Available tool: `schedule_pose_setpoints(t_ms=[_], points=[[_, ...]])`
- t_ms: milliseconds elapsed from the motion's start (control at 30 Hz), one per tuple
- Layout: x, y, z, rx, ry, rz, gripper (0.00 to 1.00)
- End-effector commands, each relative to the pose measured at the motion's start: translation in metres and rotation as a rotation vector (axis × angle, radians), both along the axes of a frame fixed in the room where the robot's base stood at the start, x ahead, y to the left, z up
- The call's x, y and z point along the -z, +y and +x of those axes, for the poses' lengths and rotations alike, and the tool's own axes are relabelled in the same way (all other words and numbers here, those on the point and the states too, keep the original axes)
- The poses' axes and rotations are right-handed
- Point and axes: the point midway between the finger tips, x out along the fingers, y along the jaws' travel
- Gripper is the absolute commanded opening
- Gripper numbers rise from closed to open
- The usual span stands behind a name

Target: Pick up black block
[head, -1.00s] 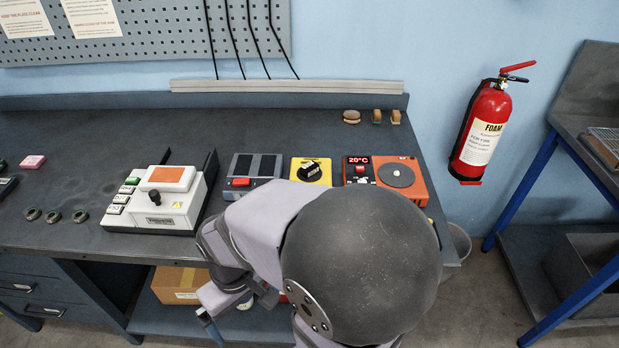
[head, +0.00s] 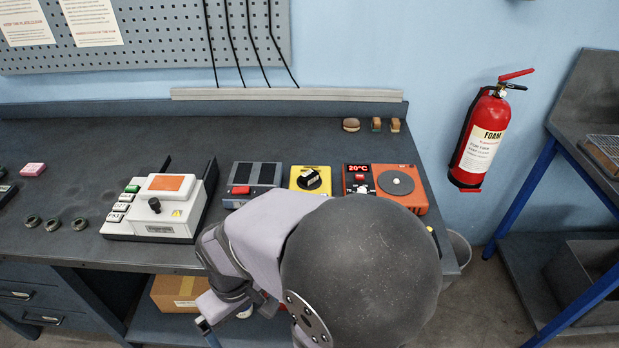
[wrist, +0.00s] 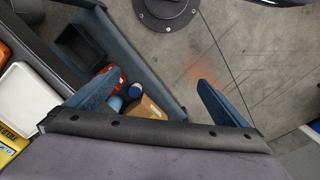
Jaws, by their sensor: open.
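No block that I can clearly identify as the black block shows in either view. A dark object (head: 6,190) sits at the left edge of the bench in the head view, cut off by the frame, so I cannot tell what it is. My gripper is open and empty in the wrist view (wrist: 160,78), its two blue fingers spread wide. Floor and a low shelf show beyond them. In the head view my arm hangs over the bench's front edge, and its end is low in front of the shelf, partly hidden.
A pink block (head: 33,169) and several dark rings (head: 52,224) lie at the left of the bench. A white control box (head: 158,208), a yellow dial unit (head: 311,178) and an orange hot plate (head: 411,191) stand farther right. A cardboard box (head: 178,291) sits on the shelf below.

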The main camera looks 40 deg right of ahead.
Motion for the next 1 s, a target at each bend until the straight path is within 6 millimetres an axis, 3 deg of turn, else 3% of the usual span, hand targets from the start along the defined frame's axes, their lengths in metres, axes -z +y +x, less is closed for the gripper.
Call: schedule_pose_setpoints(t_ms=[67, 267, 300, 567, 733, 867, 1000], points=[[0.000, 0.000, 0.000, 0.000, 0.000, 0.000, 0.95], [0.000, 0.000, 0.000, 0.000, 0.000, 0.000, 0.47], [0.000, 0.000, 0.000, 0.000, 0.000, 0.000, 0.45], [0.000, 0.000, 0.000, -0.002, 0.001, -0.001, 0.45], [-0.004, -0.012, 0.009, -0.086, 0.022, -0.041, 0.45], [-0.011, -0.040, 0.027, -0.264, 0.075, -0.129, 0.45], [-0.024, -0.089, 0.058, -0.533, 0.178, -0.270, 0.45]])
